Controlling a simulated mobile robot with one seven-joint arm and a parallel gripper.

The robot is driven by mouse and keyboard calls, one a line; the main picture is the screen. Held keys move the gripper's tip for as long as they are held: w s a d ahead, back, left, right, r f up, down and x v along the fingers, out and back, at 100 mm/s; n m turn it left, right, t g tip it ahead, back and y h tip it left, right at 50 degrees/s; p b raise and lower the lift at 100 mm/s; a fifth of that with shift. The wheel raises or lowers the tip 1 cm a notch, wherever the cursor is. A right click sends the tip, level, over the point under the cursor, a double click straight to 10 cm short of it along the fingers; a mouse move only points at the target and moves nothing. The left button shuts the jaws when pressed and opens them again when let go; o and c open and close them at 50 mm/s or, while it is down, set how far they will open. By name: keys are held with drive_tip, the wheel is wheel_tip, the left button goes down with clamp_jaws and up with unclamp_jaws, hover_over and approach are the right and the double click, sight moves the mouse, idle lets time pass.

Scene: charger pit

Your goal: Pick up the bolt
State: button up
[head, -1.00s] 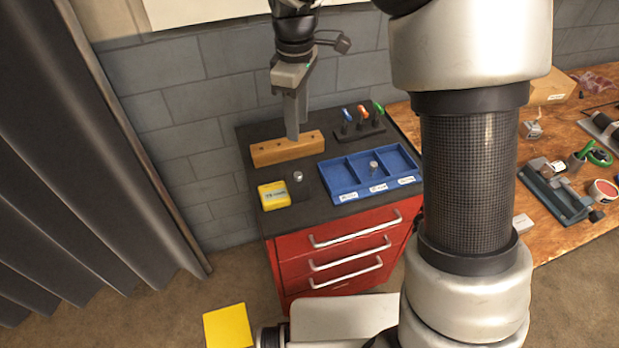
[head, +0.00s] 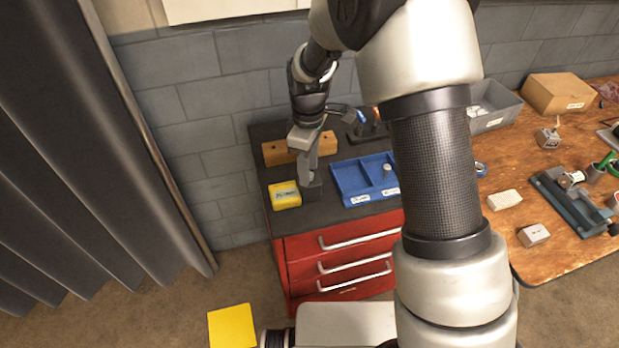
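My gripper (head: 309,178) points down over the black top of the red cabinet, with its fingertips at a small dark block (head: 312,191) beside the yellow box. The fingers show nearly edge-on, so I cannot tell whether they are open or shut, or touching anything. The small silver piece seen earlier at about this place, possibly the bolt, is hidden by the fingers or too small to make out. Another small metal piece (head: 387,169) stands in the blue divided tray (head: 350,186), to the right of my gripper; I cannot tell whether it is a bolt.
A yellow box (head: 284,195) lies left of my gripper. A wooden block with holes (head: 275,153) stands behind it. A dark rack (head: 366,133) with coloured-handled tools is at the back, partly covered by my arm. A cluttered wooden bench (head: 560,255) stands to the right.

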drive_tip(key=shift+f, duration=0.4)
drive_tip(key=shift+c, duration=0.4)
clamp_jaws()
drive_tip(key=shift+r, duration=0.15)
wheel_tip(320, 180, up, 10)
drive_tip(key=p, duration=0.1)
